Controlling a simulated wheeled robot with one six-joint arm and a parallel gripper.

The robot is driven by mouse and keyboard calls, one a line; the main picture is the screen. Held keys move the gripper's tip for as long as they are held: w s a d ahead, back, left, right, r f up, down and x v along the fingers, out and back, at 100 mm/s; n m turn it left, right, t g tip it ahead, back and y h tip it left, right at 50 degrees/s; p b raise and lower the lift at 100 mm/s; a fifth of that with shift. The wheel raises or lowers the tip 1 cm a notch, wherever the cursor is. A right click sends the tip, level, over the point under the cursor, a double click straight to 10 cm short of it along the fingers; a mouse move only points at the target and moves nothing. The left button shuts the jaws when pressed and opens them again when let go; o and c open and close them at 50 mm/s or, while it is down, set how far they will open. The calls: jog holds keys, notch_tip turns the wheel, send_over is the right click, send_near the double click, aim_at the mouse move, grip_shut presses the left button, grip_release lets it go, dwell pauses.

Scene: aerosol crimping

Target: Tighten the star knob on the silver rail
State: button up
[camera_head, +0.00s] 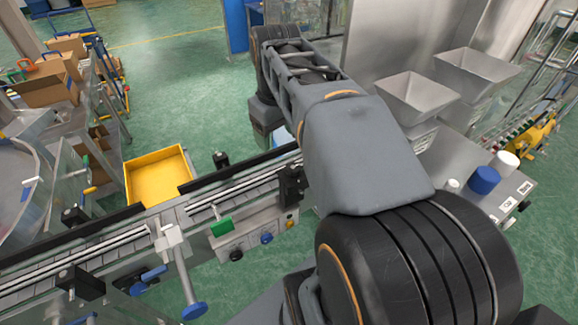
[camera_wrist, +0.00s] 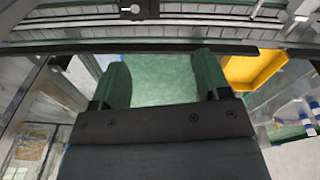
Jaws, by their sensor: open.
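My gripper (camera_wrist: 162,66) is open in the wrist view, its two green fingers apart with only green floor showing between them. It is empty. The silver rail (camera_head: 240,190) runs along the conveyor in the head view and crosses the top of the wrist view (camera_wrist: 200,32). Dark knobs sit along it in the head view: one at the left (camera_head: 75,215), one at the far edge (camera_head: 220,159) and one near my arm (camera_head: 291,184). I cannot tell which is the star knob. A small round fitting (camera_wrist: 135,9) shows on the rail beyond my fingers.
A yellow bin (camera_head: 158,178) stands beyond the conveyor, and at the right in the wrist view (camera_wrist: 252,70). A blue-knobbed lever (camera_head: 194,309) and a green knob (camera_head: 221,227) are on the near side. Steel hoppers (camera_head: 415,96) stand at right. Open green floor lies behind.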

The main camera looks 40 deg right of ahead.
aim_at(293, 167)
jog(key=d+r+g, duration=0.1)
jog(key=d+r, duration=0.1)
jog(key=d, duration=0.2)
jog(key=f, duration=0.4)
jog(key=f+b, duration=0.1)
jog(key=f, duration=0.8)
jog(key=shift+s+a+f, duration=0.1)
jog(key=shift+s, duration=0.3)
jog(key=shift+c, duration=0.5)
jog(key=c, duration=0.8)
jog(key=shift+c, duration=0.2)
